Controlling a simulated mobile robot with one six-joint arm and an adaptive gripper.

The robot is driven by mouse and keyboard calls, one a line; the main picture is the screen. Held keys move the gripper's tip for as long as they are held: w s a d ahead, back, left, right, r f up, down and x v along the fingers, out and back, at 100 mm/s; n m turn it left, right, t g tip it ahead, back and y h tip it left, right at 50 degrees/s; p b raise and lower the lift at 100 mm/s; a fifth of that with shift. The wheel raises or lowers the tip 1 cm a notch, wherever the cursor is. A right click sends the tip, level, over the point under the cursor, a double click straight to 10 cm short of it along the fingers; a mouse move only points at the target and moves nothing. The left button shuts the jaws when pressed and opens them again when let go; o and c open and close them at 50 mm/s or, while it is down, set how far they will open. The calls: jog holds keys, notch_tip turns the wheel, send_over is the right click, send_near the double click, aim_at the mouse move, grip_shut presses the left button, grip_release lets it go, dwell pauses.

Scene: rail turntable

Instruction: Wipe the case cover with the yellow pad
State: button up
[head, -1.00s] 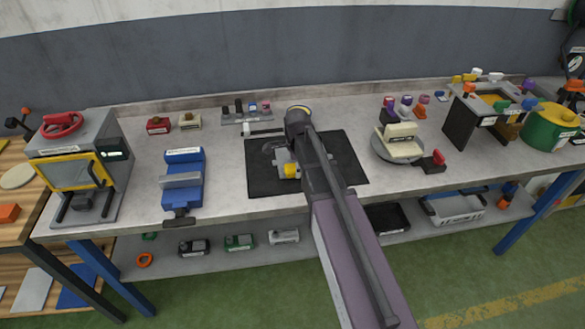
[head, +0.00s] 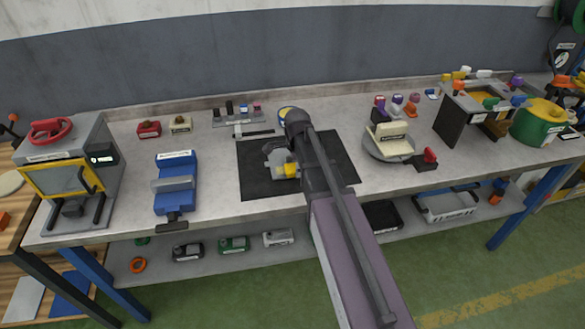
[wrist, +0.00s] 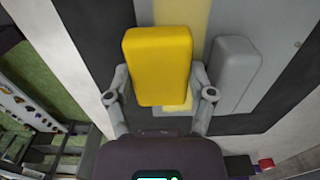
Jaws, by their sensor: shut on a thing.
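My gripper (wrist: 160,95) is shut on the yellow pad (wrist: 158,62), with a finger at each side of it. In the head view the pad (head: 291,170) shows as a small yellow patch over the black mat (head: 255,187). A grey piece (head: 276,156), which looks like the case cover, lies on the mat there, partly hidden by my arm and gripper. In the wrist view a pale yellow strip (wrist: 181,14) runs behind the pad, and a grey rounded block (wrist: 237,72) is to its right. I cannot tell whether the pad touches the cover.
A blue vise (head: 178,185) stands left of the mat. A round turntable (head: 388,146) with a cream block is to the right. A small rack (head: 237,119) stands behind. Bare bench top lies between the vise and the mat.

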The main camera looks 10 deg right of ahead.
jog(key=shift+d, duration=0.5)
jog(key=shift+d, duration=0.15)
jog(key=shift+s+d, duration=0.1)
jog(key=shift+d, duration=1.2)
jog(key=shift+d, duration=0.2)
jog(key=shift+d, duration=1.5)
jog(key=shift+a, duration=0.15)
jog(key=shift+a, duration=1.55)
